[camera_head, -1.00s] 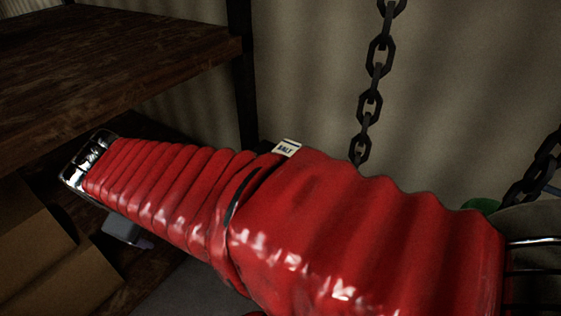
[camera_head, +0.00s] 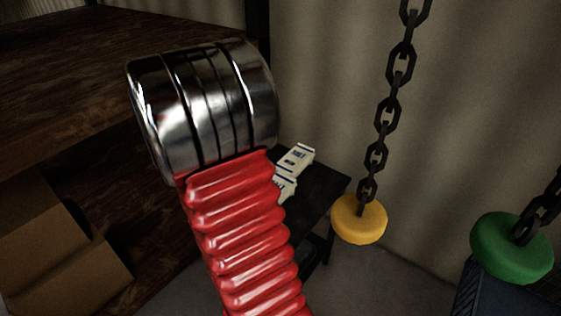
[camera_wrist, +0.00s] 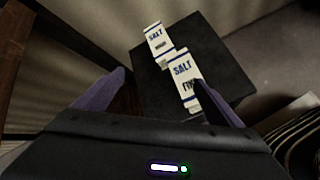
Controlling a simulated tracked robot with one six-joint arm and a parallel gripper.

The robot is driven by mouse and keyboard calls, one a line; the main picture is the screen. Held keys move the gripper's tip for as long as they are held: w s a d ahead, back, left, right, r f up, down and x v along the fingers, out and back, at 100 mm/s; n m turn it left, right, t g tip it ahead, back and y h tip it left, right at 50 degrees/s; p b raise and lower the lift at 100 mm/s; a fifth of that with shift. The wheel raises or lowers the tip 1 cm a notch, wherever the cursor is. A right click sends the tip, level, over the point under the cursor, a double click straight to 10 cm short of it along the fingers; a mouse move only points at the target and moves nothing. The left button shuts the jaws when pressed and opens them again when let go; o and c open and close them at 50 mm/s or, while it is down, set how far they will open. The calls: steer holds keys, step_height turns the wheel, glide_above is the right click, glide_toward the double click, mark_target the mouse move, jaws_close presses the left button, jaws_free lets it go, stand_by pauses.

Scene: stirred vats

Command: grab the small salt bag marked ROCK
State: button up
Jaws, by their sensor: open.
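Two small white salt bags with blue print stand on a dark little table. In the wrist view the farther, smaller-looking bag (camera_wrist: 158,42) reads SALT, with a lower word too small to read surely. The nearer bag (camera_wrist: 180,70) reads SALT and a word starting "FI", partly hidden by my right finger. My gripper (camera_wrist: 158,77) is open and empty, its purple fingers pointing toward the bags. In the head view both the farther bag (camera_head: 298,157) and the nearer bag (camera_head: 285,186) show beside my arm, which partly hides the nearer one. My gripper is hidden there.
The small dark table (camera_head: 325,190) stands against the corrugated wall. A yellow disc (camera_head: 359,220) and a green disc (camera_head: 512,248) hang on chains to its right. A wooden shelf (camera_head: 60,80) with cardboard boxes (camera_head: 45,240) is at left.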

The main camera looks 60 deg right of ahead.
steer(key=d+f+n, duration=0.2)
steer(key=d+f, duration=0.2)
steer(key=d, duration=0.1)
steer(key=s+d+f+n+h, duration=0.1)
steer(key=d+f+n, duration=0.2)
steer(key=d+f, duration=0.2)
steer(key=s+d+f+n+h, duration=0.1)
steer(key=d+f+n, duration=0.1)
steer(key=d+f, duration=0.3)
steer(key=shift+d+f+g, duration=0.25)
steer(key=shift+d+g, duration=0.15)
steer(key=shift+d, duration=0.65)
glide_toward(293, 159)
steer(key=shift+x, duration=1.95)
steer(key=shift+d, duration=0.1)
steer(key=shift+x, duration=2.55)
